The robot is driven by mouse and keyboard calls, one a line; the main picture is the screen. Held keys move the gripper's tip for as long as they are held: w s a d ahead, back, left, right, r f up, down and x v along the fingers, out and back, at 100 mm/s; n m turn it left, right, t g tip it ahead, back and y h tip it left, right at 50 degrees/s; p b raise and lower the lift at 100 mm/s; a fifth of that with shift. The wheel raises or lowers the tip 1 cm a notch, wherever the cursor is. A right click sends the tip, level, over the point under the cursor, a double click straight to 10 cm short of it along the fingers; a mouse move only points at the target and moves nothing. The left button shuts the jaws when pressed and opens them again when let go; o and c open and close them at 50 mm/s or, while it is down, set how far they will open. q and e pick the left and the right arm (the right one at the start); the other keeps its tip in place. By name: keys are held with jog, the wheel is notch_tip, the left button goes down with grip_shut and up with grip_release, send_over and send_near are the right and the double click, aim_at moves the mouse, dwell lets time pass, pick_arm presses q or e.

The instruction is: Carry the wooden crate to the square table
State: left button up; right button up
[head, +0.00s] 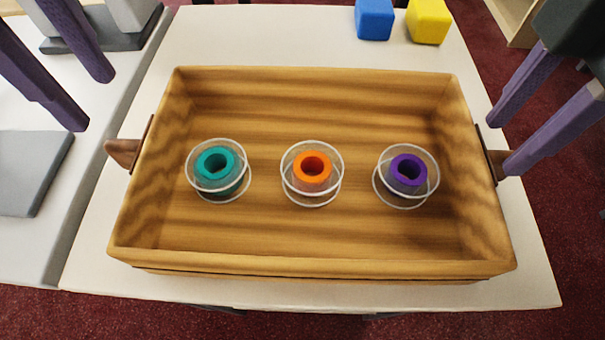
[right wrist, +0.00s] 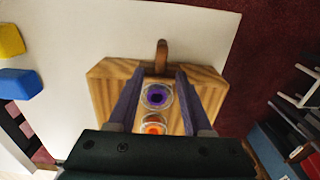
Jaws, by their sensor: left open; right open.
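The wooden crate (head: 320,254) sits on a white table top (head: 300,32). It has a brown handle on its left end (head: 123,152) and another on its right end (head: 497,165). Inside stand three clear cups in a row, with a teal ring (head: 217,164), an orange ring (head: 312,169) and a purple ring (head: 407,170). My left gripper (head: 94,102) is open and empty, up and left of the left handle. My right gripper (head: 500,146) is open at the right handle, which shows beyond its fingertips in the right wrist view (right wrist: 161,52). I cannot tell whether they touch.
A blue block (head: 374,19) and a yellow block (head: 428,21) stand at the table's back edge. A lighter counter with a grey slab (head: 32,170) adjoins on the left. Red carpet (head: 565,220) lies to the right. Racks (right wrist: 298,105) show at the right in the right wrist view.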

notch_tip(320, 180, up, 6)
jog(key=shift+r, duration=0.25)
dwell(0.5)
